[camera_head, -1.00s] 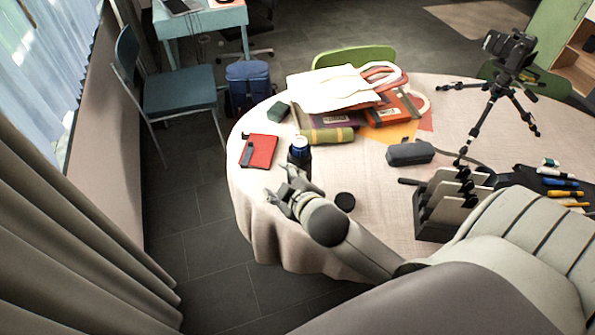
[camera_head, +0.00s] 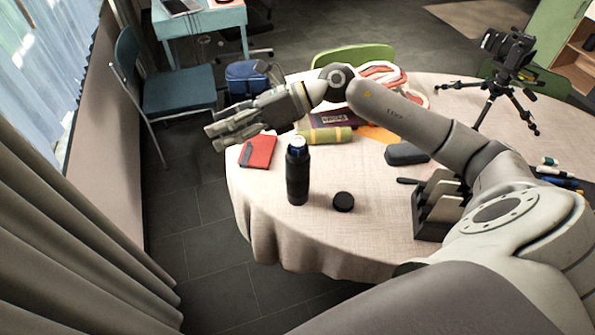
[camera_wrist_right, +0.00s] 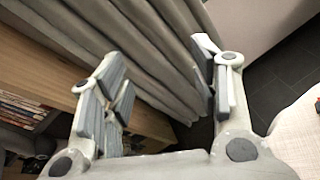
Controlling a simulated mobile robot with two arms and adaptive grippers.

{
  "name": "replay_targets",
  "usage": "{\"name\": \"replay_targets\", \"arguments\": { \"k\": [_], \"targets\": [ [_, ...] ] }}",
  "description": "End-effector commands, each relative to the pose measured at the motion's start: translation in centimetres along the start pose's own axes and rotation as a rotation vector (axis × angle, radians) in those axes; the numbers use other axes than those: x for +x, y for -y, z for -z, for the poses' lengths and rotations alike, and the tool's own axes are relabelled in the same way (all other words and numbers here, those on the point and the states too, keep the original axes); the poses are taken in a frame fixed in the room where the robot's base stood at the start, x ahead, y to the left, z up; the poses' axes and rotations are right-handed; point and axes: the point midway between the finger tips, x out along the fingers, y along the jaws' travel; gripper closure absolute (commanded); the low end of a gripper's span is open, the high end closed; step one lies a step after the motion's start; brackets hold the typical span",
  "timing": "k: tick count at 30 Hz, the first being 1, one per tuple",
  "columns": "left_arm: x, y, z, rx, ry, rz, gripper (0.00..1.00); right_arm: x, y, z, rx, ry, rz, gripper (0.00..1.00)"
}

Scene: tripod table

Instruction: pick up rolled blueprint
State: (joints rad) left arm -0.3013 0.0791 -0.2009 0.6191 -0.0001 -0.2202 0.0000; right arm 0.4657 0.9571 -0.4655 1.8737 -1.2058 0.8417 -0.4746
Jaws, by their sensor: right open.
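An olive-yellow roll with darker bands (camera_head: 326,135) lies near the middle of the round table in the head view. It is the only clearly rolled thing I see; I cannot tell for certain that it is the blueprint. My right gripper (camera_head: 213,137) is open and empty, held in the air over the table's left edge, left of the roll and pointing away from it. In the right wrist view the open fingers (camera_wrist_right: 165,88) have only curtain, floor and furniture behind them. My right arm hides part of the pile behind the roll. My left gripper is not in view.
A dark bottle (camera_head: 298,172) stands upright in front of the roll, with a black lid (camera_head: 343,201) beside it. A red notebook (camera_head: 258,151) lies at the left edge. A dark case (camera_head: 407,153) and a tripod with camera (camera_head: 497,92) are to the right. The front-left cloth is bare.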

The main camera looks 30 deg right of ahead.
Motion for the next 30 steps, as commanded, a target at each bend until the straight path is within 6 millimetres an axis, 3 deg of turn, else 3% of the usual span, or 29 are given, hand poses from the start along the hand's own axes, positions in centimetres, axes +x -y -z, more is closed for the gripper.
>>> {"name": "replay_targets", "arguments": {
  "k": [7,12,15,18,30],
  "targets": [
    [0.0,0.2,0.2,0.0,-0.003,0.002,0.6,-9.6,6.0,4.2,-0.256,-0.509,0.181,0.44],
    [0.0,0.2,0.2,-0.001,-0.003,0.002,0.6,-15.8,8.2,5.4,-0.294,-0.73,0.266,0.44],
    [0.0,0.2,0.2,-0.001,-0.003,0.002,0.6,-17.6,8.7,5.7,-0.296,-0.791,0.288,0.44],
    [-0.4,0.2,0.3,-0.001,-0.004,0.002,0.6,-17.7,9.0,6.3,-0.294,-0.813,0.293,0.44],
    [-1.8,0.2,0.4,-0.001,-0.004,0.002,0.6,-14.4,10.8,9.6,-0.295,-0.811,0.292,0.44]
  ]
}}
